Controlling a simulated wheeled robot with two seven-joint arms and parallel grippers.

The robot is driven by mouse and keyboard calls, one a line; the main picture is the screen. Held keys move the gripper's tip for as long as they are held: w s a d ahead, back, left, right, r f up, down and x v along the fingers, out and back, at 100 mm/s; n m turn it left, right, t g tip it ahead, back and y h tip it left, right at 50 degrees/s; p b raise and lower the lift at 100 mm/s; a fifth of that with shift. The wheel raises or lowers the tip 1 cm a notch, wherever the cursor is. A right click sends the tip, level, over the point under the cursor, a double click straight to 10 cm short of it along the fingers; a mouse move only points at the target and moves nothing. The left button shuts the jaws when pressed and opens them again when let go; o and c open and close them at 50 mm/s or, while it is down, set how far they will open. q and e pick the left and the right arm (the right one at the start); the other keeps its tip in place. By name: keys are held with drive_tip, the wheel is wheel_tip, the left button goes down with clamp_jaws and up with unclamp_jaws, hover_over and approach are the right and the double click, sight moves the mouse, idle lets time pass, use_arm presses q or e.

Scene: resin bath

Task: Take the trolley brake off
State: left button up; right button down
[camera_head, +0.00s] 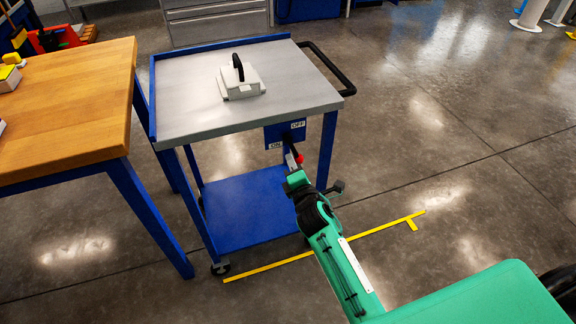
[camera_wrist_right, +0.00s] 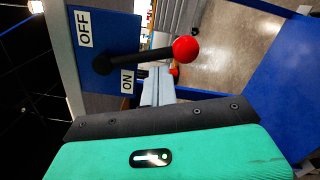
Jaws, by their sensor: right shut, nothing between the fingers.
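The trolley (camera_head: 190,112) has a grey top and a blue frame. Its blue brake panel (camera_head: 272,131) hangs under the front edge, with OFF at upper right and ON at lower left. The black brake lever (camera_wrist_right: 145,57) ends in a red knob (camera_wrist_right: 186,49) and points downward from its pivot, passing close by the ON label (camera_wrist_right: 128,80). The knob also shows in the head view (camera_head: 299,159). My right gripper (camera_head: 291,160) is shut and empty beside the lever, on its ON side; the wrist view shows its fingers (camera_wrist_right: 157,84). I cannot tell whether they touch it. My left gripper is out of view.
A pale block with a black handle (camera_head: 240,78) stands on the trolley top. A black push handle (camera_head: 330,68) sticks out at right. A wooden workbench (camera_head: 70,100) stands close at left.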

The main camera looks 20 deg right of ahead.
drive_tip(key=shift+d, duration=0.1)
idle(0.3)
drive_tip(key=shift+d+n, duration=0.15)
drive_tip(key=shift+n, duration=0.25)
